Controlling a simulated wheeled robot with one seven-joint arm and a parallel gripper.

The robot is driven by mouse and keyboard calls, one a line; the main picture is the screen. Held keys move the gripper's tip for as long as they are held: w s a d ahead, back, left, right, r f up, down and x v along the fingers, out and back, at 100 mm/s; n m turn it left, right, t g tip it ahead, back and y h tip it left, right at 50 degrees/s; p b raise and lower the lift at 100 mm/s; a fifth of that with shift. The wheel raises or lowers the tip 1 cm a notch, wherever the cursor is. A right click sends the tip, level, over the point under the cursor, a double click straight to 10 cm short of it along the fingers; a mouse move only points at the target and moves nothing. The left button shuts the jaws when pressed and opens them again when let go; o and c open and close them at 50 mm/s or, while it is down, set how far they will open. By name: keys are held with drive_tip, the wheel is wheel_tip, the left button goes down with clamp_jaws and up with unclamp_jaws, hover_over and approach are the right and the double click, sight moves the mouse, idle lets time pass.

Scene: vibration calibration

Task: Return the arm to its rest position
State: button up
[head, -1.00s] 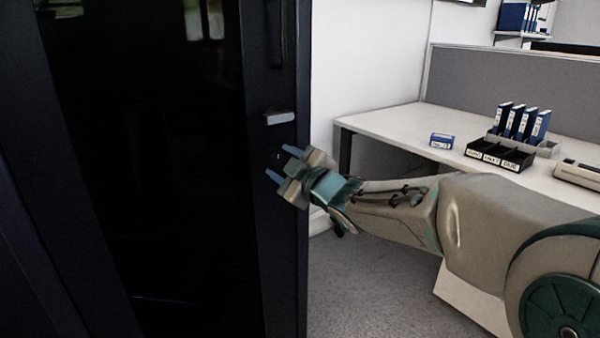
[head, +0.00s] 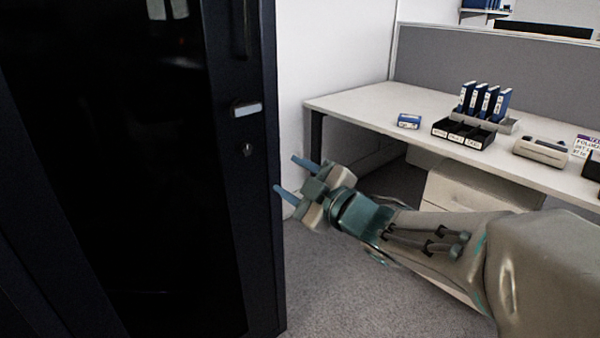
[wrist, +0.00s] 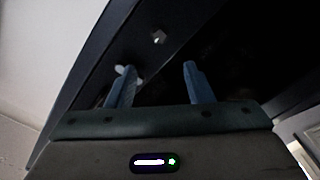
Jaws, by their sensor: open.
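My gripper (head: 292,176) is open and empty in the head view, its two blue fingers apart. It points left toward the dark cabinet (head: 258,210) and sits just right of the cabinet's front edge, below the handle (head: 246,108). My arm reaches in from the lower right and is bent. In the wrist view my gripper's fingers (wrist: 158,84) are spread with nothing between them. The dark cabinet (wrist: 90,72) lies beyond them, with a small bright lock-like part (wrist: 158,37) on it.
A white desk (head: 350,105) stands at the right behind my arm. It bears a small blue box (head: 409,121), a black divided tray (head: 463,133), several blue binders (head: 489,100) and a beige device (head: 541,150). A white drawer unit (head: 470,190) stands under it. Grey carpet (head: 340,290) is open below my arm.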

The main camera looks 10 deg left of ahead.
drive_tip(key=shift+r, duration=0.1)
drive_tip(key=d+r+m+h+p, duration=0.4)
drive_tip(key=d+m+h+p, duration=0.2)
drive_tip(key=d+p, duration=0.25)
drive_tip(key=d+r+m+h+p, duration=0.4)
drive_tip(key=d+m+h+p, duration=0.25)
drive_tip(key=d, duration=0.25)
drive_tip(key=s+d+r+m+g+p, duration=0.1)
drive_tip(key=s+d+m+g+p, duration=0.1)
drive_tip(key=s+g+p, duration=0.1)
drive_tip(key=s+d+r+m+g+h+p, duration=0.1)
drive_tip(key=s+d+r+m+g+p, duration=0.1)
drive_tip(key=s+p, duration=0.4)
drive_tip(key=s+d+r+m+g+p, duration=0.1)
drive_tip(key=s+d+m+g+p, duration=0.1)
drive_tip(key=s+p, duration=0.3)
drive_tip(key=s+g, duration=0.1)
drive_tip(key=s, duration=0.2)
drive_tip(key=shift+s+r+m+g, duration=0.25)
drive_tip(key=shift+m+g, duration=0.1)
drive_tip(key=shift+g, duration=0.05)
